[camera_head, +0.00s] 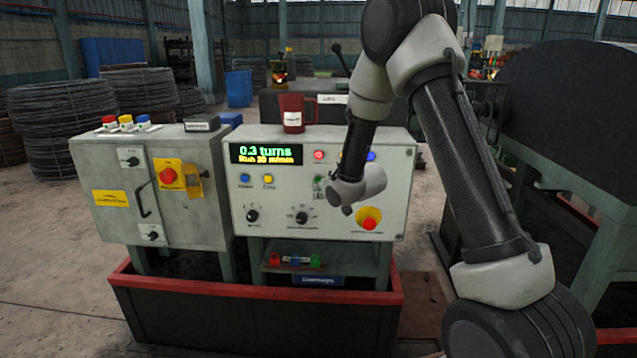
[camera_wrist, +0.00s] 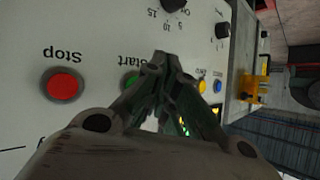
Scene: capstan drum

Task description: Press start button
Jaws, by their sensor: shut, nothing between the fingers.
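The green Start button (camera_wrist: 131,80) is on the pale control panel (camera_head: 285,220), with its label beside it in the wrist view. The red Stop button (camera_wrist: 64,86) sits to its left there. My gripper (camera_wrist: 165,62) is shut and empty, with its fingertips just right of the Start button and covering part of it. Whether the fingers touch the panel I cannot tell. In the head view, the green Start button (camera_head: 318,181) shows just left of my wrist, which hides the Stop button.
The panel has a display (camera_head: 266,153) reading 0.3 turns, dark knobs and a red emergency button (camera_head: 369,218) on yellow. A red mug (camera_head: 292,112) stands on top. A grey cabinet (camera_head: 210,165) is at left. A large dark drum (camera_head: 570,110) is at right.

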